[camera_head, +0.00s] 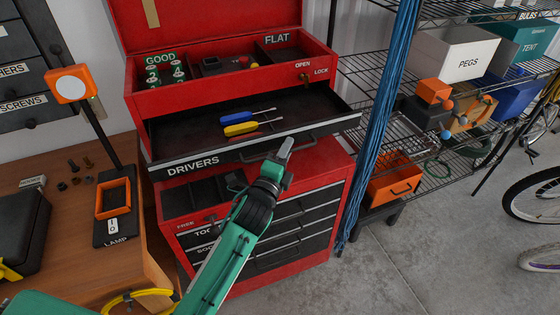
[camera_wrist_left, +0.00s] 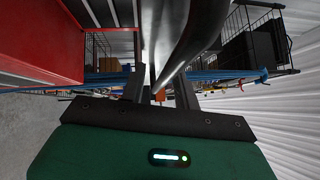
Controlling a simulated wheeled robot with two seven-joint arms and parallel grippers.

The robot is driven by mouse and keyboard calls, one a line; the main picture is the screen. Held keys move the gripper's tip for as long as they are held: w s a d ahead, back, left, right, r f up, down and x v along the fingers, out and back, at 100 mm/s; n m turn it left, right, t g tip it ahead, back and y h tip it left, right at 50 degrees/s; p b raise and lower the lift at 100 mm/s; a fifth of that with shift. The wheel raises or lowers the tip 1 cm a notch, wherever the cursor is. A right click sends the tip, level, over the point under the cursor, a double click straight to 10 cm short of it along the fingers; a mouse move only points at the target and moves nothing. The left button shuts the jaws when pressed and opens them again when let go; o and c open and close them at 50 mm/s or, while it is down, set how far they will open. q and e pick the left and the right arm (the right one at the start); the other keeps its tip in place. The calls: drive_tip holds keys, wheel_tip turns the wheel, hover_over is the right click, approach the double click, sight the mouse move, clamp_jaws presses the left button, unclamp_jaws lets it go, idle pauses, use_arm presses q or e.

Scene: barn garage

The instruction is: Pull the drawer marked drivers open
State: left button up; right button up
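The drawer marked drivers (camera_head: 193,163) is in the red tool chest (camera_head: 235,79), in the head view. It stands pulled out, its dark inside showing. A blue-handled screwdriver (camera_head: 235,118) and a yellow-handled one (camera_head: 241,128) lie in it. Its curved handle (camera_head: 262,155) is on the front, right of the label. My left gripper (camera_head: 284,149) is at the right part of this handle. In the left wrist view the metal handle (camera_wrist_left: 186,45) runs between my two dark fingers (camera_wrist_left: 160,88), which look closed on it. The handle hides part of the fingertips. My right gripper is out of view.
Below the drawer is an open compartment (camera_head: 180,197) over several shut drawers. A wooden bench (camera_head: 50,235) with a lamp (camera_head: 112,200) stands at the left. A blue cable bundle (camera_head: 385,90) hangs close at the right, before wire shelves. Free concrete floor (camera_head: 430,255) lies at lower right.

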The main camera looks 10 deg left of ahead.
use_arm(q)
drive_tip(key=b+v, duration=0.4)
drive_tip(key=v, duration=0.9)
drive_tip(key=shift+s, duration=0.3)
